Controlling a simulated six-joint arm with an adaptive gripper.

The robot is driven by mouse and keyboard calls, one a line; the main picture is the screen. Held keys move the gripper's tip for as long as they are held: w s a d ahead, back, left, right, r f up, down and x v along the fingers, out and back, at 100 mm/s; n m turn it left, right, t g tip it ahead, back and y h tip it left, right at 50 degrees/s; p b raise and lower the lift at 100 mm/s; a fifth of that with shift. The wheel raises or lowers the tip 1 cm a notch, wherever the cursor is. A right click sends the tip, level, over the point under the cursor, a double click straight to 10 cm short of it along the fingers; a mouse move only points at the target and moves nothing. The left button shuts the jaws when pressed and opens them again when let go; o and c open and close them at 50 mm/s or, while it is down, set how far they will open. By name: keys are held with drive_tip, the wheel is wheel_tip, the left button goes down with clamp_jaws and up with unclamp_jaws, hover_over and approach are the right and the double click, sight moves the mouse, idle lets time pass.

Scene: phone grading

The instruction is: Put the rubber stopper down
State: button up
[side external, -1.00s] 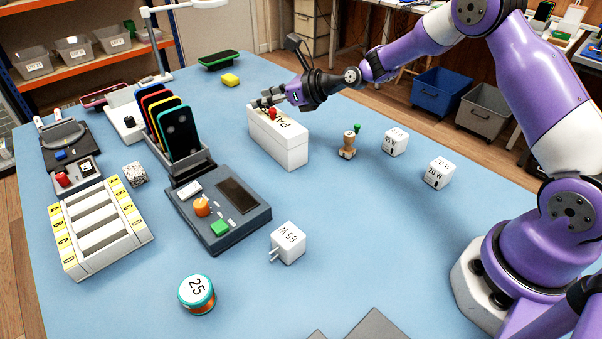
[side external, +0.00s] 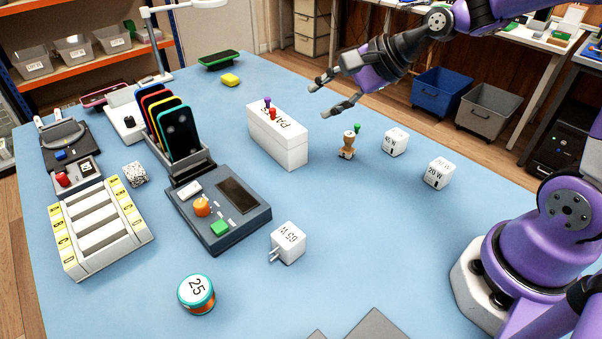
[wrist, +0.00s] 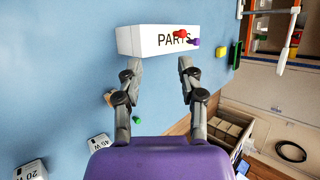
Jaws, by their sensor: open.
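My gripper (side external: 320,100) is open and empty in the air to the right of the white PARTS box (side external: 285,150). In the wrist view, my gripper (wrist: 159,63) has its fingers apart, with the PARTS box (wrist: 140,43) beyond the tips. A small purple piece (side external: 267,100) and a small red piece (side external: 272,114) are on top of the box. They also show in the wrist view as a purple piece (wrist: 194,43) and a red piece (wrist: 181,34). No label marks the rubber stopper, and I cannot tell for sure which small piece it is.
A tan stamp-like object (side external: 347,149) with a green peg (side external: 357,127) beside it stands right of the box. Several white charger cubes (side external: 288,242), a phone rack (side external: 187,168) and a slotted tray (side external: 144,236) are also on the blue table. The front middle is mostly clear.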

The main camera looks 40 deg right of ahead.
drive_tip(key=s+d+r+n+g+h, duration=0.1)
drive_tip(key=s+r+n+g+h, duration=0.1)
drive_tip(key=s+n, duration=1.3)
drive_tip(key=shift+s+d+n+g+h, duration=0.2)
drive_tip(key=shift+s+n+g+h, duration=0.25)
drive_tip(key=shift+n+h, duration=0.55)
drive_tip(key=shift+w+r, duration=0.1)
drive_tip(key=shift+w, duration=0.05)
drive_tip(key=o, duration=0.7)
drive_tip(key=shift+d+r, duration=0.1)
drive_tip(key=shift+d, duration=0.05)
drive_tip(key=shift+o, duration=1.1)
drive_tip(key=d+r+g, duration=0.2)
drive_tip(key=d+g, duration=0.1)
drive_tip(key=d, duration=0.4)
drive_tip(key=shift+w+d+r+h, duration=0.2)
drive_tip(key=shift+w+r+h, duration=0.1)
drive_tip(key=shift+r+h, duration=0.1)
drive_tip(key=s+d+r+g, duration=0.1)
drive_tip(key=s+d+g, duration=0.15)
drive_tip(key=d, duration=0.45)
wheel_tip(320, 180, down, 9)
drive_tip(key=shift+w+a+y, duration=0.25)
drive_tip(key=shift+w+y, duration=0.1)
drive_tip(key=shift+y, duration=0.05)
